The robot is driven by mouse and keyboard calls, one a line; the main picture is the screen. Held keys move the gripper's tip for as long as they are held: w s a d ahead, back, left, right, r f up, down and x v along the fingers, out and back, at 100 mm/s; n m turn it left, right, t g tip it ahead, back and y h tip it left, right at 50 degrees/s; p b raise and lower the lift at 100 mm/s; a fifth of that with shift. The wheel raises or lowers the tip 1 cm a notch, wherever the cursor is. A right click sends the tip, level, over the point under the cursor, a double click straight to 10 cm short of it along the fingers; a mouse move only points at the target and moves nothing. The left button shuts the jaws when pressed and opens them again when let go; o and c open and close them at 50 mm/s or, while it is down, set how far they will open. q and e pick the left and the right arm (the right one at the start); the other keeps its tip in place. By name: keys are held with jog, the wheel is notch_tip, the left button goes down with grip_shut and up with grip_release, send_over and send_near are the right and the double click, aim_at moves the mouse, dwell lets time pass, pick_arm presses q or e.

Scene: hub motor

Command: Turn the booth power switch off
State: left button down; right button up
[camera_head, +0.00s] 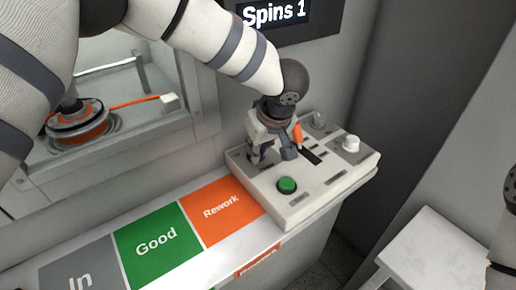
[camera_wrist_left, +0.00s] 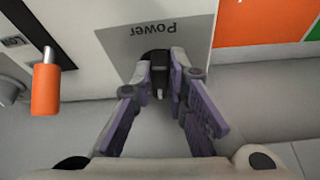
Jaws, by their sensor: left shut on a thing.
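The control box (camera_head: 318,192) stands at the right end of the shelf. My left gripper (camera_head: 272,155) reaches down over its back left part. In the left wrist view, the gripper (camera_wrist_left: 160,82) has its fingertips closed around a small black power switch (camera_wrist_left: 158,88). The switch sits beside the "Power" label (camera_wrist_left: 155,30), which reads upside down there. The fingers hide much of the switch, and I cannot tell its on or off position. In the head view the gripper hides it. My right gripper is out of view; only part of that arm shows at the right edge.
The box also carries an orange lever (camera_head: 297,133), a green button (camera_head: 287,186) and a white knob (camera_head: 351,143). The lever also shows left of the fingers in the left wrist view (camera_wrist_left: 46,88). A "Spins 1" display (camera_head: 275,14) hangs behind. A white table (camera_head: 435,250) stands right.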

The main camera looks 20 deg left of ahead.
pick_arm(q)
jog(key=n, duration=0.2)
jog(key=n+g+b, duration=0.1)
jog(key=w+n+g+y, duration=0.1)
jog(key=n, duration=0.1)
jog(key=shift+d+f+n, duration=0.2)
jog(key=shift+d+n, duration=0.05)
jog(key=shift+n, duration=0.05)
jog(key=n, duration=0.1)
jog(key=n+g+b, duration=0.1)
jog(key=n, duration=0.2)
jog(key=shift+w+r+n+g+b, duration=0.1)
jog(key=shift+w+n+g+b, duration=0.2)
jog(key=shift+n+g+b, duration=0.1)
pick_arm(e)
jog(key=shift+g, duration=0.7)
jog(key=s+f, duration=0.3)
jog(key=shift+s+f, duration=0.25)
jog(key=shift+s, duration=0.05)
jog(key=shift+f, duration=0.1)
pick_arm(q)
jog(key=c, duration=1.6)
grip_release()
jog(key=shift+r, duration=0.1)
jog(key=v, duration=1.2)
jog(key=shift+w+d, duration=0.15)
